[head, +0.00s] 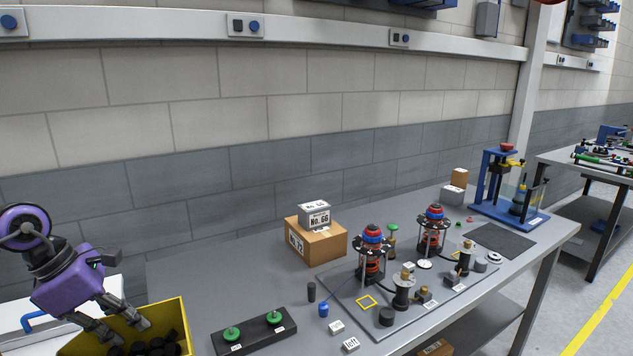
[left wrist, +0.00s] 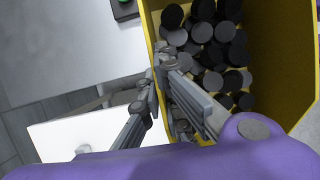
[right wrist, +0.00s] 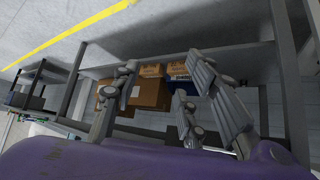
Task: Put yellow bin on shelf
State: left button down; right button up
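The yellow bin (head: 182,318) is at the bottom left of the head view, partly cut off by the frame. It holds many dark round discs, and its inside also shows in the left wrist view (left wrist: 290,60). My left gripper (head: 124,324) is at the bin's wall. In the left wrist view its fingertips (left wrist: 160,62) are close together with the bin's wall between them. My right gripper (right wrist: 163,66) has its fingers spread with nothing between them. Beyond it is a lower shelf (right wrist: 225,55) under a bench frame.
Cardboard boxes (right wrist: 149,93) and a blue bin (right wrist: 203,84) stand on the lower shelf. The grey workbench (head: 240,288) carries a black strip with green knobs (head: 254,331), stacked boxes (head: 316,240) and fixtures (head: 371,262). Open floor (head: 592,285) lies at the right.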

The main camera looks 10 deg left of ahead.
aim_at(162, 347)
pick_arm(q)
jog(key=d+f+m, duration=0.1)
jog(key=d+f+m+g, duration=0.1)
jog(key=d, duration=0.1)
jog(key=d+f+m, duration=0.1)
jog(key=d+m, duration=0.1)
jog(key=shift+w+d+h, duration=0.1)
jog(key=shift+w+h, duration=0.25)
jog(key=shift+h, duration=0.05)
jog(key=d+m+g, duration=0.1)
jog(key=d+m, duration=0.1)
jog(key=d+f+m+g, duration=0.1)
jog(key=d+m, duration=0.1)
jog(key=d, duration=0.1)
jog(key=d+f+m, duration=0.1)
jog(key=d+m, duration=0.1)
jog(key=d, duration=0.1)
jog(key=shift+s+g, duration=0.4)
jog(key=s+d+r+m+g+y+p, duration=0.1)
jog(key=s+d+m+g+y, duration=0.1)
jog(key=d+m, duration=0.9)
jog(key=m+g+y, duration=0.1)
jog(key=m+y, duration=0.1)
jog(key=m, duration=0.2)
jog(key=shift+s+d, duration=0.3)
jog(key=shift+d, duration=0.05)
pick_arm(e)
jog(key=shift+w+a+r, duration=0.25)
jog(key=shift+w+r, duration=0.35)
jog(key=shift+w, duration=0.2)
